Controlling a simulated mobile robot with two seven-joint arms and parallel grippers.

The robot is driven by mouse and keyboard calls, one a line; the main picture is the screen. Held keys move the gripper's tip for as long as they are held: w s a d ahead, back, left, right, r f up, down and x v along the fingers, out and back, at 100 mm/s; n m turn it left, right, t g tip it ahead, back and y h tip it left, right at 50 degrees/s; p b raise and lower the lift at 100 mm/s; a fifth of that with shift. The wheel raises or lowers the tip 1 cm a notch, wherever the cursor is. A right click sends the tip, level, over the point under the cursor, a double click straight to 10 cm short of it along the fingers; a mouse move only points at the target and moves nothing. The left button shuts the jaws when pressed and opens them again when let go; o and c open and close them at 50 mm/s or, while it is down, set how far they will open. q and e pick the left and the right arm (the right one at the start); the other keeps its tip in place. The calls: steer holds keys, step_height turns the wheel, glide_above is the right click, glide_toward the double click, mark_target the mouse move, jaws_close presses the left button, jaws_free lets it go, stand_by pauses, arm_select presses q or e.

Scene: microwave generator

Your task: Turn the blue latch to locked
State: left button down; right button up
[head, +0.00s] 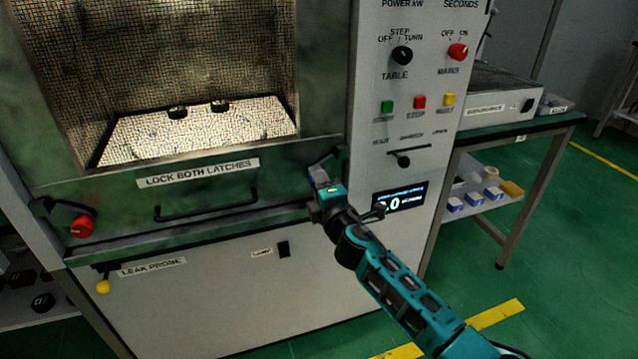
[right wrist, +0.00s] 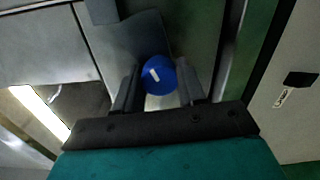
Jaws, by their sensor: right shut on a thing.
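The blue latch (right wrist: 158,75) has a round knob with a white mark, seen between the two fingers of my right gripper (right wrist: 157,90) in the right wrist view. The right gripper is shut on it. The red latch (head: 82,226) is at the door's lower left corner. My left gripper is not in view.
The door has a dark handle (head: 205,207) and a label, LOCK BOTH LATCHES (head: 198,173). Right of it is the control panel with knobs, buttons and a lit display (head: 400,199). A yellow probe (head: 103,286) hangs at lower left. A side table (head: 545,124) stands at right.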

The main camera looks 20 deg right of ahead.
steer(key=shift+r+n, duration=0.2)
steer(key=shift+n, duration=0.2)
stand_by(1.9)
stand_by(0.6)
steer(key=o, duration=1.1)
steer(key=shift+w, duration=0.1)
steer(key=shift+c, duration=0.2)
steer(key=shift+f, duration=0.1)
steer(key=s+p, duration=0.1)
steer(key=s, duration=1.2)
steer(key=shift+d, duration=0.2)
